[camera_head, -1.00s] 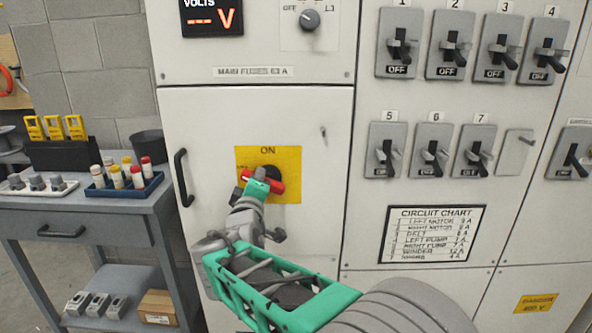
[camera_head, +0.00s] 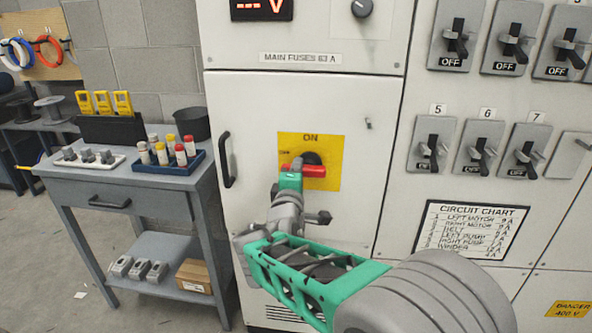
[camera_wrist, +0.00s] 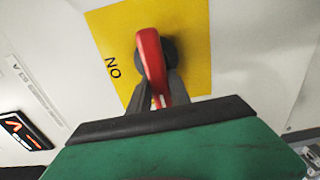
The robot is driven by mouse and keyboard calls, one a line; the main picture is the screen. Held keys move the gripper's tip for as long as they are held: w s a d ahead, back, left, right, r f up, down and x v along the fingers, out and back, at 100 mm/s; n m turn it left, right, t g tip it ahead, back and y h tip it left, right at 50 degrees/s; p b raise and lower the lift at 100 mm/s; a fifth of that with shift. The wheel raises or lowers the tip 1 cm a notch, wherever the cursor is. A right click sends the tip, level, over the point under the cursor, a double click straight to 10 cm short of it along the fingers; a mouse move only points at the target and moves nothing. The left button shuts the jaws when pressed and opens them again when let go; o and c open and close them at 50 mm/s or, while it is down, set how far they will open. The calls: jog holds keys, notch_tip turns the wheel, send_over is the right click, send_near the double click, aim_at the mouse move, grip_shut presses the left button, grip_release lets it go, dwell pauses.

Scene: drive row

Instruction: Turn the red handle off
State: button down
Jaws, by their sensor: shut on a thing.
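The red handle (camera_head: 316,171) sits on a yellow plate (camera_head: 326,143) on the cabinet door. The plate reads ON above the handle, with a smaller, unclear label to its left. The handle lies roughly level across its dark round hub. My gripper (camera_head: 294,168) is at the handle's left part and hides some of it. In the wrist view, the handle (camera_wrist: 150,58) runs down from the hub between the dark fingers of my gripper (camera_wrist: 160,92), which is shut on it. The yellow plate (camera_wrist: 112,30) lies behind, with ON at its left.
A black door pull (camera_head: 226,160) is left of the plate. A grey cart (camera_head: 64,180) with a blue tray (camera_head: 160,166) of fuses stands left of the cabinet. Grey breaker switches (camera_head: 432,145) and a circuit chart (camera_head: 469,231) are to the right.

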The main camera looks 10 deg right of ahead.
jog(key=shift+d+f, duration=0.3)
jog(key=c, duration=1.3)
grip_release()
jog(key=shift+d+r, duration=0.1)
jog(key=shift+o, duration=0.5)
jog(key=shift+r, duration=0.1)
jog(key=shift+a, duration=0.2)
jog(key=v, duration=0.7)
jog(key=shift+s, duration=0.4)
